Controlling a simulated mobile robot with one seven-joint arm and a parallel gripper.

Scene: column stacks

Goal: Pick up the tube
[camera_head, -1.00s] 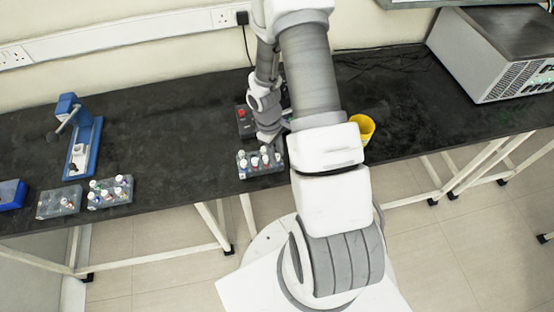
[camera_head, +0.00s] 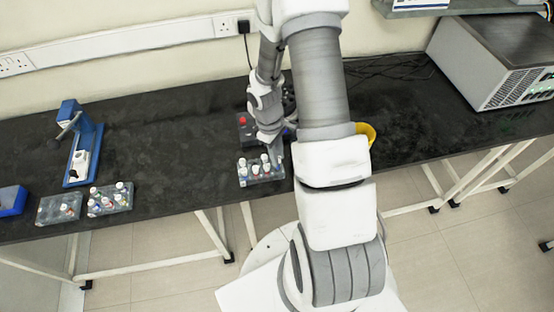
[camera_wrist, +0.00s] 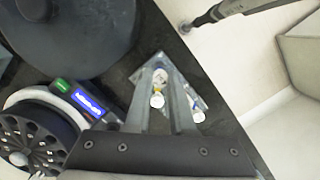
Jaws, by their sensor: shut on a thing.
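The rack (camera_head: 262,178) of several white-capped tubes stands near the front edge of the black bench. My gripper (camera_head: 277,154) is at the right end of this rack, low over it. In the wrist view my gripper (camera_wrist: 162,72) has its two grey fingers close together, shut on a white-capped tube (camera_wrist: 158,101) between them. Part of the clear rack (camera_wrist: 200,100) and another white cap (camera_wrist: 198,117) show beside the fingers. The held tube's lower part is hidden, so I cannot tell whether it is clear of the rack.
A device with a red button (camera_head: 243,120) stands behind the rack. A yellow container (camera_head: 366,130) is partly hidden behind my arm. Two more racks (camera_head: 110,203) and a blue stand (camera_head: 84,150) are on the left. In the wrist view a round device with a lit display (camera_wrist: 88,102) is close to the fingers.

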